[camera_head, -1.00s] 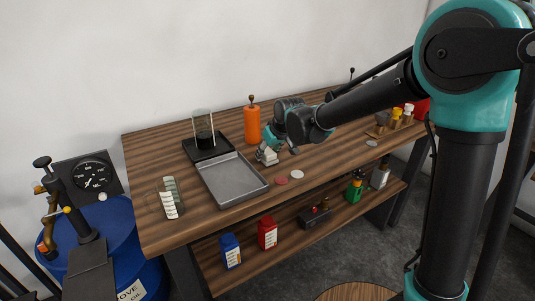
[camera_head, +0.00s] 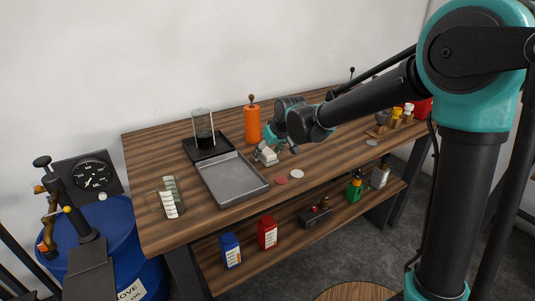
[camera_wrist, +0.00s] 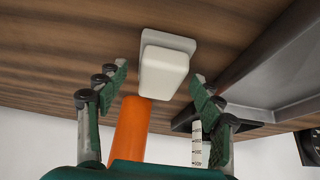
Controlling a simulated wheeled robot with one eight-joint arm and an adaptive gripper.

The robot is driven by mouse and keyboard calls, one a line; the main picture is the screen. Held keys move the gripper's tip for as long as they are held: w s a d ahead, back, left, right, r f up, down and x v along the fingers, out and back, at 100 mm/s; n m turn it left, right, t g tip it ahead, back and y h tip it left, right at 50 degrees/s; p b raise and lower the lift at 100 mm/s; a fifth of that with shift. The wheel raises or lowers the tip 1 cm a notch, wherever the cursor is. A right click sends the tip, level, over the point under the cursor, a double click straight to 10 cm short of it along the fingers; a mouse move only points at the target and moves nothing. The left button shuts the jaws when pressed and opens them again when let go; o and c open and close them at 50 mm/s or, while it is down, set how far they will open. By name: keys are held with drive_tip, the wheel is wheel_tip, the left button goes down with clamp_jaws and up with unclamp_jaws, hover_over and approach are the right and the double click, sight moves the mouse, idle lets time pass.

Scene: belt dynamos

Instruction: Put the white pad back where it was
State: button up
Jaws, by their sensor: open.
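The white pad (camera_wrist: 165,70) is a pale block with rounded edges on a light grey backing, against the wooden tabletop in the wrist view. It also shows as a small whitish shape (camera_head: 269,156) at the gripper in the head view. My gripper (camera_wrist: 162,82) is open, with one green-padded finger on each side of the pad. A gap shows on the left; the right finger is close to the pad, and contact there is unclear. A white disc (camera_head: 297,174) and a red disc (camera_head: 282,181) lie flat near the table's front edge.
A grey metal tray (camera_head: 232,194) is left of the gripper. An orange bottle (camera_head: 252,124) stands close behind, also seen in the wrist view (camera_wrist: 131,130). A glass cylinder (camera_head: 203,128) stands on a black base. The tabletop right of the discs is largely clear.

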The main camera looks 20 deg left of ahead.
drive_tip(key=v, duration=1.1)
drive_tip(key=shift+s+r, duration=0.15)
drive_tip(key=shift+r, duration=0.05)
drive_tip(key=shift+d, duration=0.15)
drive_tip(key=d+f+m+h, duration=0.15)
drive_tip(key=d+f, duration=0.25)
drive_tip(key=d, duration=0.7)
drive_tip(key=d+f+m+h, duration=0.1)
drive_tip(key=d+f+m, duration=0.25)
drive_tip(key=d, duration=0.65)
drive_tip(key=s+d+f+m, duration=0.1)
drive_tip(key=s+d+f, duration=0.3)
drive_tip(key=s+d, duration=0.1)
drive_tip(key=s+d+f+m+h, duration=0.1)
drive_tip(key=s+d+f+m, duration=0.1)
drive_tip(key=s+d, duration=0.3)
drive_tip(key=s+d+f+m+h, duration=0.1)
drive_tip(key=s+d+f, duration=0.3)
drive_tip(key=d, duration=0.5)
drive_tip(key=shift+s+d+f+m, duration=0.4)
drive_tip(key=shift+f+m, duration=0.1)
drive_tip(key=shift+f, duration=0.3)
